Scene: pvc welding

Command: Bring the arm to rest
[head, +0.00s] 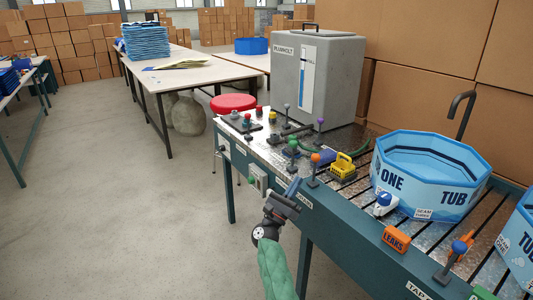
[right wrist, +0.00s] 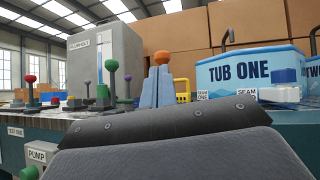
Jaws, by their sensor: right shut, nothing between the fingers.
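My right gripper (head: 293,187) is in front of the near side of the teal workbench (head: 340,232), and its arm comes up from the bottom in a green sleeve. Its blue-grey fingers are shut with nothing between them. In the right wrist view the fingertips (right wrist: 158,82) point up, and an orange-topped lever shows behind them. In the head view that orange-knobbed lever (head: 314,160) stands on the bench edge just beyond the gripper, and I see a gap between them. My left gripper is not in view.
The bench holds several coloured-knob levers, a grey tank (head: 345,80), a yellow block (head: 343,165), a blue-and-white tool (head: 385,203), an orange LEAKS block (head: 396,238) and a TUB ONE pool (head: 425,180). A red stool (head: 233,103) stands behind. The floor to the left is clear.

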